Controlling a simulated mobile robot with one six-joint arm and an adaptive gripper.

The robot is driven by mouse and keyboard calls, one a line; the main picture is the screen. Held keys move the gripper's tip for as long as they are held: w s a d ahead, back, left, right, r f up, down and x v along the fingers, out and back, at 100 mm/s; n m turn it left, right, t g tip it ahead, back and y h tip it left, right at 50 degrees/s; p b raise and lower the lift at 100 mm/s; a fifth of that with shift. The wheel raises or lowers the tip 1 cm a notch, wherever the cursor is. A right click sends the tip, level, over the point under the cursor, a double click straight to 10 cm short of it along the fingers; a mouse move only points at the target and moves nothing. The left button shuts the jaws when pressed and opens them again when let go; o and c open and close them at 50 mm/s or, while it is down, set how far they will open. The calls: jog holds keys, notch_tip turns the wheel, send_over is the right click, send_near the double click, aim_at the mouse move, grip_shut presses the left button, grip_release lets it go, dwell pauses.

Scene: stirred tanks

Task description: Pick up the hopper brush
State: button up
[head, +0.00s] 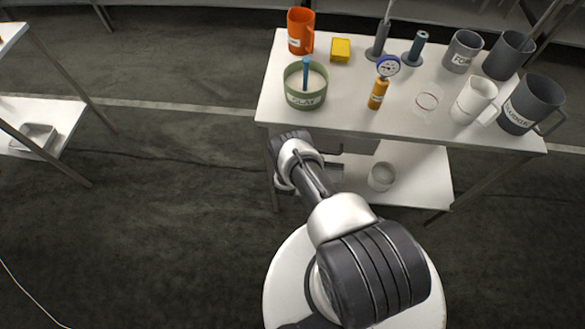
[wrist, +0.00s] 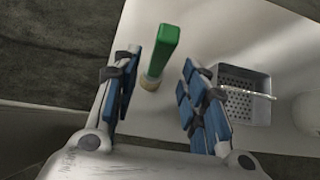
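A green-handled upright tool (wrist: 161,50) with a pale round base, which looks like the hopper brush, stands on a white shelf in the wrist view. No label on it can be read. My gripper (wrist: 160,62) is open, with its blue-padded fingers on either side of the green handle. Gaps show between the handle and both fingers, so it is not gripped. In the head view my arm reaches to the left front of the table; the brush and my fingers are hidden there.
A perforated metal basket (wrist: 243,95) stands just right of my right finger. A bowl (head: 381,177) is on the lower shelf (head: 420,180). The tabletop (head: 335,110) above holds a green pot (head: 305,97), an orange jug (head: 299,40), a gauge (head: 388,66) and several grey jugs.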

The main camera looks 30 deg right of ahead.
jog(key=b+x, duration=0.2)
jog(key=x, duration=0.2)
jog(key=shift+s+a+f+b, duration=0.1)
jog(key=shift+a+f+b, duration=0.1)
jog(key=shift+b, duration=0.2)
jog(key=shift+w+d+f+b, duration=0.25)
jog(key=shift+w+d+b, duration=0.1)
jog(key=shift+w, duration=0.1)
jog(key=shift+a+r, duration=0.1)
grip_shut()
